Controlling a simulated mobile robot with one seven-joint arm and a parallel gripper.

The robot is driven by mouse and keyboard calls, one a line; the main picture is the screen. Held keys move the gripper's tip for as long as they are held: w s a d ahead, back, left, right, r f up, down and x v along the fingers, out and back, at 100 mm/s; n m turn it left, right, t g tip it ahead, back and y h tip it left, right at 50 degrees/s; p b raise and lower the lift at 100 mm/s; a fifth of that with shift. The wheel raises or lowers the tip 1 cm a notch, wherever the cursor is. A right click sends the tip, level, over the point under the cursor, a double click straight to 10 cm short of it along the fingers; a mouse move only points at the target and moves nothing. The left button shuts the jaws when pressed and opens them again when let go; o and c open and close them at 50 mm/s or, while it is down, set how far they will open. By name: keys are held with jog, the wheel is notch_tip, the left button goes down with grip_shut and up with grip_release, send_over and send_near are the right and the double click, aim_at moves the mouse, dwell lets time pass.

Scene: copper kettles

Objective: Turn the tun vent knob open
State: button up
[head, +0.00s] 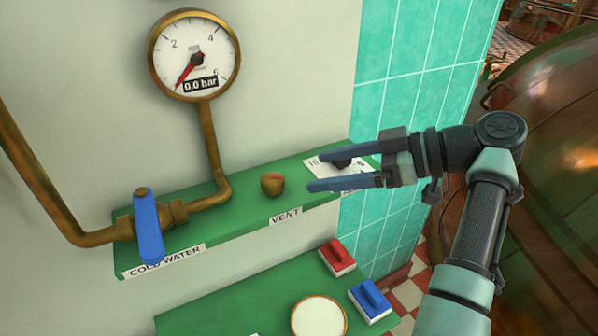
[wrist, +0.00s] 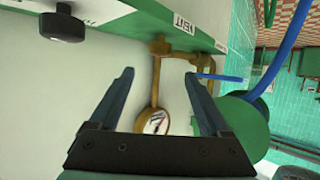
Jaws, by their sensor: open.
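The vent knob (head: 272,184) is a small brass knob on the green shelf (head: 240,213), just behind the VENT label (head: 285,216). My gripper (head: 314,172) is open and empty, to the right of the knob with its fingers pointing left toward it. The fingertips are apart from the knob. In the wrist view the brass knob (wrist: 160,45) appears beyond the gap between the fingertips (wrist: 159,73), close to the VENT label (wrist: 187,25).
A pressure gauge (head: 194,55) reads 0.0 bar. The blue cold-water lever (head: 149,225) is at the shelf's left. A black knob (wrist: 62,25) on a white label sits at the shelf's right, partly behind my fingers. Red (head: 337,256) and blue (head: 370,299) switches are below.

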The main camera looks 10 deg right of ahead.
jog(key=shift+v, duration=1.15)
